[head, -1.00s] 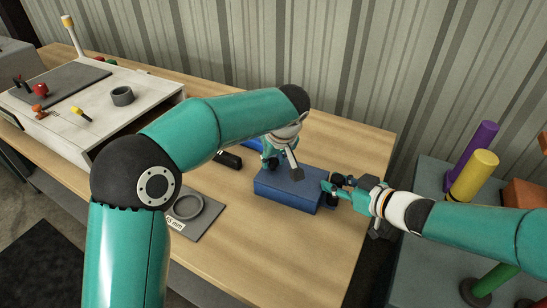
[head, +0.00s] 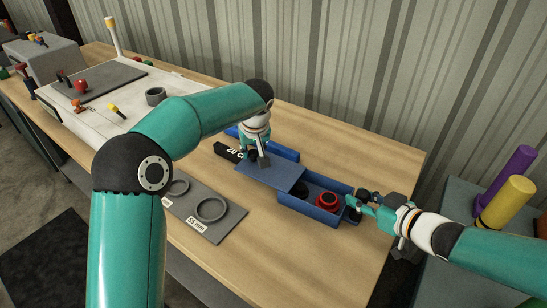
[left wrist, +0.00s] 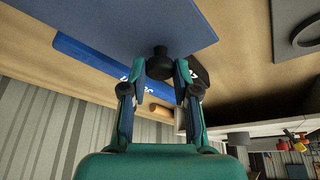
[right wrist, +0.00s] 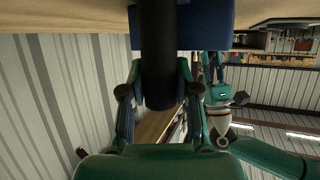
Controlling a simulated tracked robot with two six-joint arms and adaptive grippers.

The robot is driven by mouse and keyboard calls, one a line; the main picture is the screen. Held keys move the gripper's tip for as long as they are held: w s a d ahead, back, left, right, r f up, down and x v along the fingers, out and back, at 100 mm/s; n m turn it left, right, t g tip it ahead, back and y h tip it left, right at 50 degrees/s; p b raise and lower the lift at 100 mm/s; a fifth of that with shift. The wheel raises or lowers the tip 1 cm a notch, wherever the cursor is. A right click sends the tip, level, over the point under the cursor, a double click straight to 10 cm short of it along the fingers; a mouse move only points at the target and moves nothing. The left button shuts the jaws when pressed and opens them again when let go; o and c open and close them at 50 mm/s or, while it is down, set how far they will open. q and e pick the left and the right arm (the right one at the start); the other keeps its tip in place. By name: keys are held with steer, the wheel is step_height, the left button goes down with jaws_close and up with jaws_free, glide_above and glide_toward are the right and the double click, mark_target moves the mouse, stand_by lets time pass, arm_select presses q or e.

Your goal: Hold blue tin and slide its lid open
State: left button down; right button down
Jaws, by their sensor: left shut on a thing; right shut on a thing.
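The blue tin (head: 308,214) sits on the wooden table, its right part open. Its flat blue lid (head: 282,178) is slid to the left, overhanging the tin's left end and still covering part of it. A red round part (head: 326,200) and a dark part lie inside. My left gripper (head: 257,158) is shut on the lid's black knob, which shows between its fingers in the left wrist view (left wrist: 160,64). My right gripper (head: 356,204) is shut at the tin's right end on a dark cylindrical handle (right wrist: 158,60).
A grey plate with rings (head: 205,215) lies in front of the tin. A blue bar (head: 285,153) and a black labelled piece (head: 229,152) lie behind and left. A white bench unit (head: 90,110) stands left. Yellow (head: 508,202) and purple cylinders stand right.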

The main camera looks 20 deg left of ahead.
arm_select(q)
steer(key=shift+a, duration=0.3)
arm_select(e)
steer(key=shift+d+f, duration=0.1)
steer(key=shift+f, duration=0.05)
arm_select(q)
steer(key=c, duration=0.9)
jaws_free()
steer(key=shift+r, duration=0.1)
steer(key=v, duration=1.1)
steer(key=shift+s+d+r, duration=0.15)
steer(key=shift+s+r, duration=0.05)
steer(key=shift+r, duration=0.15)
